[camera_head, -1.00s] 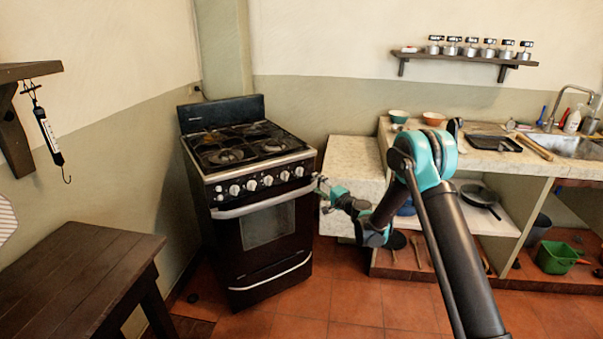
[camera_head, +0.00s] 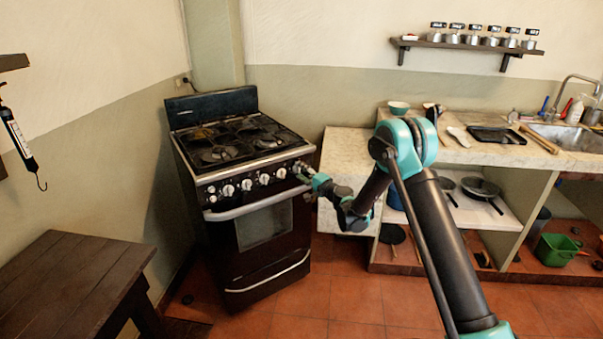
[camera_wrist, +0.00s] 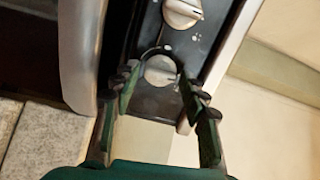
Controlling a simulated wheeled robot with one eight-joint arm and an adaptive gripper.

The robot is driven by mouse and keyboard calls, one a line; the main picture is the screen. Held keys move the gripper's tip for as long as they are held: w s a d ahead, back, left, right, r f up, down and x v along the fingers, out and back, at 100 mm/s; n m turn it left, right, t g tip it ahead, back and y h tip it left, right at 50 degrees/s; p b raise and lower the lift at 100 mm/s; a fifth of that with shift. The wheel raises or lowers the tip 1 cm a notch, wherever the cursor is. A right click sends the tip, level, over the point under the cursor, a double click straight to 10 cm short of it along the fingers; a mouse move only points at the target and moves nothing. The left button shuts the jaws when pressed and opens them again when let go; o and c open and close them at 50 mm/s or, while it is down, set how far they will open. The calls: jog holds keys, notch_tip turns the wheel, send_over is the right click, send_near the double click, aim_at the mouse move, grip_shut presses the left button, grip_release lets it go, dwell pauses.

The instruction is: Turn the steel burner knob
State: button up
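The black stove (camera_head: 245,205) has a row of pale steel knobs along its front panel. My gripper (camera_head: 304,172) is at the right end of that row. In the wrist view, one round knob (camera_wrist: 160,71) lies between the two fingertips of my gripper (camera_wrist: 158,82). The fingers are apart, one on each side of it, with dark panel showing between. I cannot tell whether they touch the knob. A second knob (camera_wrist: 182,13) sits above it in the wrist view, outside the fingers. In the head view the end knob is partly hidden by my gripper.
The oven handle (camera_head: 250,206) runs below the knobs and shows as a silver bar (camera_wrist: 82,55) left of the fingers. A pale counter (camera_head: 349,165) stands right of the stove. A dark wooden table (camera_head: 70,275) is at the lower left. The floor in front is clear.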

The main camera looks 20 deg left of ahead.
jog(key=c, duration=0.8)
jog(key=shift+o, duration=0.2)
jog(key=shift+m, duration=0.6)
jog(key=o, duration=1.2)
jog(key=shift+c, duration=0.2)
jog(key=shift+d, duration=0.1)
jog(key=v, duration=1.2)
